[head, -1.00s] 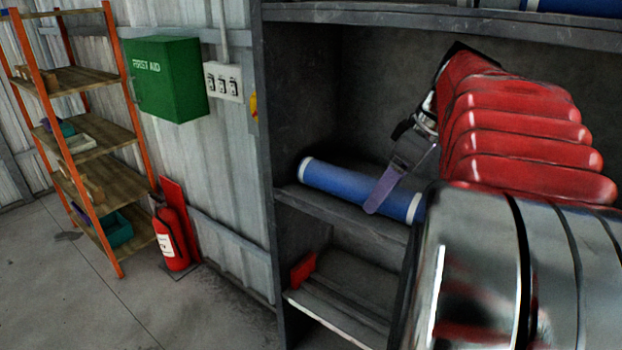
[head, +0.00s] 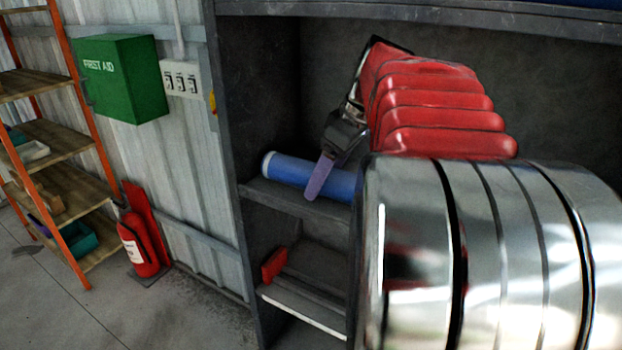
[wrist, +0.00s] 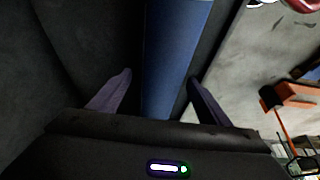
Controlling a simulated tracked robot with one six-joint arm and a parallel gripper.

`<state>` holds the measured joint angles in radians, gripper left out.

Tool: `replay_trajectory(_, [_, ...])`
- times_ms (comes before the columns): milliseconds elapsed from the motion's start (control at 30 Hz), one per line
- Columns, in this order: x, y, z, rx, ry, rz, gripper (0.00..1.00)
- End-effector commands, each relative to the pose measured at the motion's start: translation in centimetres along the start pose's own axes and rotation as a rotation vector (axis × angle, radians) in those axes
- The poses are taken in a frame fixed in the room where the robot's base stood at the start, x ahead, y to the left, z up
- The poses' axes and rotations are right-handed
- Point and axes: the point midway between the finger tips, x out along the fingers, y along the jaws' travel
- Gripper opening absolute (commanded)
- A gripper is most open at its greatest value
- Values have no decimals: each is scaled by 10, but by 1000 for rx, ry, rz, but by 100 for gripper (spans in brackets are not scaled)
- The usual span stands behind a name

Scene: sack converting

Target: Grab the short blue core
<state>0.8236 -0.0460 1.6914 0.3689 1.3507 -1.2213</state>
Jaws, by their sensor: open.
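A blue core (head: 289,170) with a pale end lies on its side on a shelf of the dark grey rack. My arm hides its right end in the head view. My gripper (head: 319,178) is at the core, with one purple finger showing in front of it. In the wrist view, the core (wrist: 172,60) runs between the two fingers of my open gripper (wrist: 159,78). There is a gap on the left, while the right finger is close to the core. I cannot tell whether that finger touches it.
The rack's side panel (head: 226,120) stands just left of the core, and another shelf is above it. A small red object (head: 273,265) sits in the compartment below. A fire extinguisher (head: 139,242), a green first aid box (head: 122,78) and an orange-framed shelf unit (head: 66,140) are farther left.

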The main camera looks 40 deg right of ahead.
Motion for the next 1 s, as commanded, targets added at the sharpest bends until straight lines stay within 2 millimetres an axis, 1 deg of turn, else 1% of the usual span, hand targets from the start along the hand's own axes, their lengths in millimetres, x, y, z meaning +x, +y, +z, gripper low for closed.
replay_trajectory(533, [0,0,0,-1,0,0,70])
replay_trajectory(1000, [0,0,0,-1,0,0,37])
